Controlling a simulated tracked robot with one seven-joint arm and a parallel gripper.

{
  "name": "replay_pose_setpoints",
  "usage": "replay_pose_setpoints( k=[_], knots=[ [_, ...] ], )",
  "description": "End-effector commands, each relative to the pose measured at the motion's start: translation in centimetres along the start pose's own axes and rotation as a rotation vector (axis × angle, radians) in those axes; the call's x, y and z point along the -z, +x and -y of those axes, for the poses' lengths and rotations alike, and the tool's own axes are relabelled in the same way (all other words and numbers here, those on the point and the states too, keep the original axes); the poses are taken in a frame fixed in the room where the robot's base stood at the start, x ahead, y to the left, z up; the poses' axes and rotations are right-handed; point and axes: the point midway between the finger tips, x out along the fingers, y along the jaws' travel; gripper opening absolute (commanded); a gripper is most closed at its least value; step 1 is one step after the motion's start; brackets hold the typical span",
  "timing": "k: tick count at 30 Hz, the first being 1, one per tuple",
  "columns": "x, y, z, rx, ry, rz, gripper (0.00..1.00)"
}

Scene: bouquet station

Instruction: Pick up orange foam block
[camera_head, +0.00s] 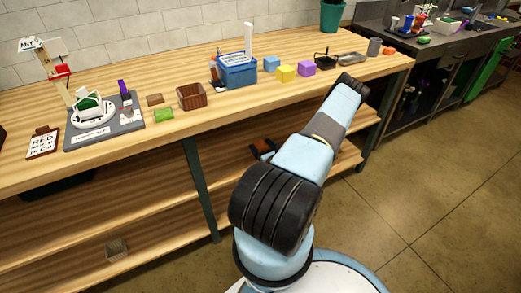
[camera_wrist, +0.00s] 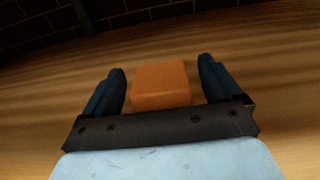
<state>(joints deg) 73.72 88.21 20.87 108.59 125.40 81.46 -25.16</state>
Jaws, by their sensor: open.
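In the wrist view, an orange foam block (camera_wrist: 160,84) sits on the wooden surface between the two dark fingers of my gripper (camera_wrist: 161,68). The fingers are open, one on each side, with a visible gap to the block on both sides. The block's lower near part is hidden by the gripper's dark crossbar. In the head view, a small orange block (camera_head: 389,51) lies near the right end of the wooden bench, beyond my arm's end. My fingers are not clearly visible in that view.
The wooden bench (camera_head: 225,114) also holds a dark wire basket (camera_head: 324,60), a grey cup (camera_head: 374,47), purple (camera_head: 307,67), yellow (camera_head: 285,73) and blue (camera_head: 271,63) blocks, a blue crate (camera_head: 238,73) and a brown basket (camera_head: 191,97). A dark counter (camera_head: 450,45) stands at right.

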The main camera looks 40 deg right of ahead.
Motion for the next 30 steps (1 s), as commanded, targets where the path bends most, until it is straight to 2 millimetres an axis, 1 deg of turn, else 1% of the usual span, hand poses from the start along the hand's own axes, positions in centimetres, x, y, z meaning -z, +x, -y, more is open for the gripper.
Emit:
replay_pose_setpoints(
  k=[1, 3, 9, 11, 26, 27, 30],
  knots=[
    [-0.01, 0.64, -0.07, -0.001, 0.000, 0.001, 0.92],
    [0.00, 1.06, -0.09, -0.002, 0.000, 0.000, 0.92],
    [0.01, 1.13, -0.07, -0.001, 0.001, -0.001, 0.92],
    [0.01, 1.12, -0.06, -0.001, 0.001, -0.001, 0.87],
    [0.01, 1.09, -0.01, 0.000, 0.000, -0.001, 0.39],
    [0.01, 1.09, -0.01, 0.000, 0.000, -0.001, 0.37],
    [0.01, 1.08, 0.00, 0.000, 0.000, -0.001, 0.37]
  ],
)
